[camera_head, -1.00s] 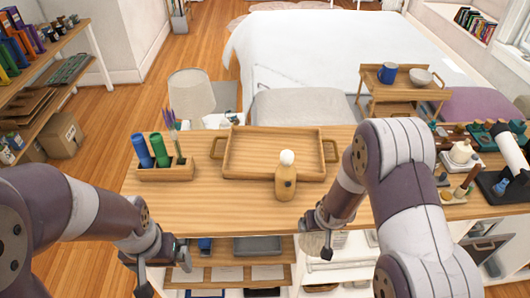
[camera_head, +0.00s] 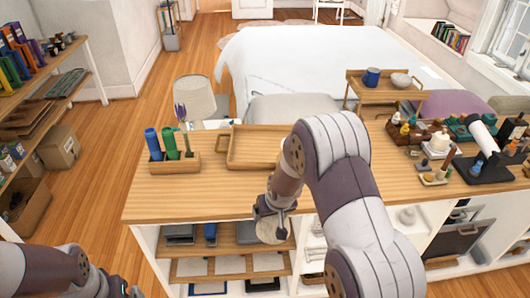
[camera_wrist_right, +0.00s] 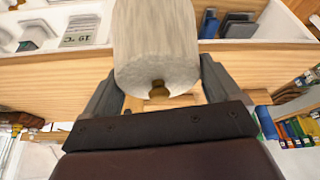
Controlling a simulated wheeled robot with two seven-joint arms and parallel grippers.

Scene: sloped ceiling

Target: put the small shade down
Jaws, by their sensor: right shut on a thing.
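The small shade (camera_wrist_right: 155,45) is a pale grey-white cylinder with a small brass-coloured piece at its near end. In the right wrist view it sits between the two fingers of my right gripper (camera_wrist_right: 158,95), which is shut on it. In the head view my right gripper (camera_head: 272,208) is at the front edge of the wooden counter (camera_head: 215,205), and the shade (camera_head: 269,230) hangs by that edge, in front of the shelves. My left gripper (camera_head: 128,292) is at the bottom left, mostly cut off by the frame, so its jaws cannot be read.
A wooden tray (camera_head: 238,163) lies on the counter, partly behind my right arm. A wooden holder (camera_head: 178,167) with blue and green cylinders stands to its left. Bottles and small items crowd the right end. The counter's front left is clear.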

